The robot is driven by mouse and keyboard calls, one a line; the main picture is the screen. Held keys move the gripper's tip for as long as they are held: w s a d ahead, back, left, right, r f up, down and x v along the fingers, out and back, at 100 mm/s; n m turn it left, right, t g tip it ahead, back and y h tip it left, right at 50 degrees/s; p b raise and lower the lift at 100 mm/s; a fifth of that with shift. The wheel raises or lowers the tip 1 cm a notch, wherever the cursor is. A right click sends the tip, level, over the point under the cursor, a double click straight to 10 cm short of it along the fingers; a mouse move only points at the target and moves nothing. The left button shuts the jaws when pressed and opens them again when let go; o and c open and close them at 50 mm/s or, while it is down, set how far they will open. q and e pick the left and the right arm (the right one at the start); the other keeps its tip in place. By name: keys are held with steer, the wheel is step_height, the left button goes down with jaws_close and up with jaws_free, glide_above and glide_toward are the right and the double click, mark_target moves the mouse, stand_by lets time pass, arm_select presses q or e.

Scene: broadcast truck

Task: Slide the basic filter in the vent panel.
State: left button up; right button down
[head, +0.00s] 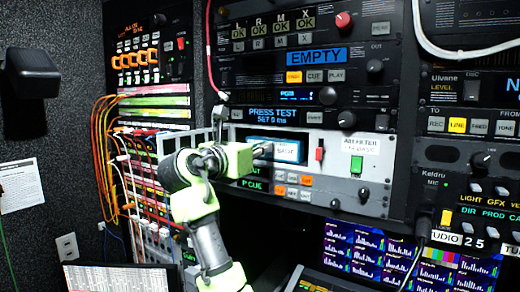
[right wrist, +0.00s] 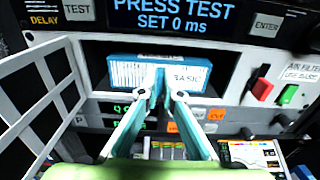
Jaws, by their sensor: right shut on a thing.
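The basic filter (right wrist: 190,74) is a blue block with white pleats and a "BASIC" label. In the right wrist view it sits level at the mouth of the dark slot in the pale vent panel (right wrist: 240,115); how deep it sits I cannot tell. In the head view the filter (head: 287,150) shows just right of my right gripper (head: 262,152), in the vent panel (head: 335,146). My left gripper is not in view.
A white grille door (right wrist: 40,92) stands open left of the slot. A red switch (right wrist: 262,88) and a green switch (right wrist: 288,94) are right of it, beside an "AIR FILTER USE BASIC" label (head: 359,146). Orange cables (head: 103,150) hang at the left.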

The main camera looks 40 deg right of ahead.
steer(key=shift+x, duration=1.9)
steer(key=c, duration=2.2)
jaws_free()
steer(key=shift+o, duration=0.2)
steer(key=shift+a, duration=0.2)
steer(key=v, duration=1.1)
steer(key=shift+s+a, duration=0.2)
steer(key=shift+a, duration=0.1)
